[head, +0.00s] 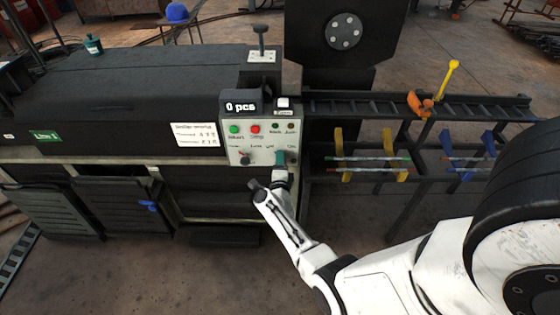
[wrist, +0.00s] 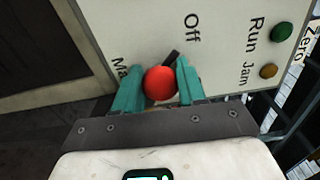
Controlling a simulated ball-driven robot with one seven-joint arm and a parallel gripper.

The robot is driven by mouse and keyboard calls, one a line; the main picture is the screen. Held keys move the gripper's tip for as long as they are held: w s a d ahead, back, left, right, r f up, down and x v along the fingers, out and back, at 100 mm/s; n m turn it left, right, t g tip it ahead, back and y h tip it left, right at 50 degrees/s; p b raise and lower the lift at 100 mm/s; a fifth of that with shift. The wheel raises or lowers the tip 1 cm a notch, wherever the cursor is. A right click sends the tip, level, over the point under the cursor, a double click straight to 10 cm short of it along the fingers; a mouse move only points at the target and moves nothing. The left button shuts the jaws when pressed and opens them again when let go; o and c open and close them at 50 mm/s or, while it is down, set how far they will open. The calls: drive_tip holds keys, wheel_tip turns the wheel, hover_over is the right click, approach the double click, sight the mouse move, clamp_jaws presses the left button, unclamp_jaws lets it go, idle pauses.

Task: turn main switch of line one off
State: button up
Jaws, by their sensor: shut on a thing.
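The control panel (head: 262,132) of Line 1 stands in the middle of the head view. My gripper (head: 280,160) is at its lower right corner and covers the switch there. In the wrist view, the teal fingers of my gripper (wrist: 158,85) are on both sides of a round red switch knob (wrist: 160,83) and shut on it. A black pointer (wrist: 172,58) sticks out from the knob, up and slightly right, towards the word "Off" (wrist: 192,28). A label starting "Ma" (wrist: 120,66) is partly hidden by a finger.
A second knob (head: 245,158) sits left of my gripper, below a green button (head: 234,129) and a red button (head: 256,129). A display (head: 240,107) reads "0 pcs". A rack with yellow and blue brackets (head: 398,148) stands to the right. Open floor lies in front.

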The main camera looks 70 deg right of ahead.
drive_tip(key=shift+w+a+n, duration=0.1)
drive_tip(key=shift+w+n, duration=0.15)
drive_tip(key=shift+n, duration=0.05)
drive_tip(key=o, duration=0.8)
drive_tip(key=shift+o, duration=1.1)
drive_tip(key=shift+s, duration=0.15)
drive_tip(key=p+v, duration=0.3)
drive_tip(key=v, duration=0.7)
drive_tip(key=shift+s+a, duration=0.15)
drive_tip(key=shift+a, duration=0.15)
